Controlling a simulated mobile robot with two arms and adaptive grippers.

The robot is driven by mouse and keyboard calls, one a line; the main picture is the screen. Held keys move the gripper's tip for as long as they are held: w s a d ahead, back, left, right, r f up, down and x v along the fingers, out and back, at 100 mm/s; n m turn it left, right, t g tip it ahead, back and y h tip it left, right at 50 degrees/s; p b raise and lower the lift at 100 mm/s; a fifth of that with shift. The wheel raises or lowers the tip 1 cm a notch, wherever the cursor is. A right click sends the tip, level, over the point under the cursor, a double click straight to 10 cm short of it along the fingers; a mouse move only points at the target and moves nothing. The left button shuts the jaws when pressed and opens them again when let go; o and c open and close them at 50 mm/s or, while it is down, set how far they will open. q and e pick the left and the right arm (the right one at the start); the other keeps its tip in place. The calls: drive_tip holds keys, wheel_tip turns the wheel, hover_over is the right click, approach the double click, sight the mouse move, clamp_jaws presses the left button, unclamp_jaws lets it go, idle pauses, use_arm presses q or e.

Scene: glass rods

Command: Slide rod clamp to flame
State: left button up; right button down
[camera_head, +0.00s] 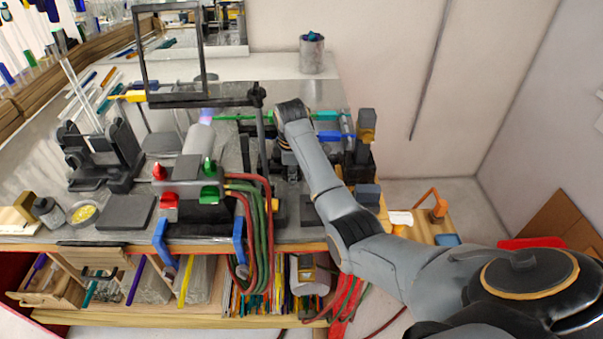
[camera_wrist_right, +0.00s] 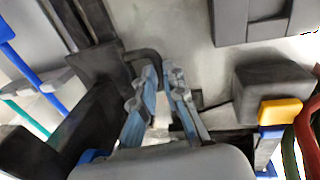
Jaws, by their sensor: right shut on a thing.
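My right gripper (camera_wrist_right: 162,82) points down at the bench, its blue-grey fingers close together on a thin dark handle. The handle seems to belong to the dark rod clamp (camera_wrist_right: 98,62), beside it in the right wrist view. In the head view my wrist covers most of that clamp. A green rod (camera_head: 235,117) runs level behind my wrist, its left end near the torch flame (camera_head: 207,114). The pale violet flame is at the mouth of the grey torch (camera_head: 198,142). A blue rod (camera_head: 335,135) lies right of my wrist. My left gripper is out of view.
Red and green hoses (camera_head: 262,215) hang over the bench front beside the torch. A black frame (camera_head: 145,55) stands behind the flame. A dark rod stand (camera_head: 120,150) is at the left. A grey cup (camera_head: 312,55) stands at the back. A dark block (camera_wrist_right: 270,88) lies right of my fingers.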

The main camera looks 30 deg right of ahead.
drive_tip(key=shift+w+a, duration=0.15)
drive_tip(key=shift+a, duration=0.05)
drive_tip(key=c, duration=1.4)
unclamp_jaws()
drive_tip(key=shift+r, duration=0.15)
wheel_tip(320, 180, up, 7)
drive_tip(key=s, duration=0.1)
drive_tip(key=shift+a, duration=0.3)
drive_tip(key=shift+r, duration=0.1)
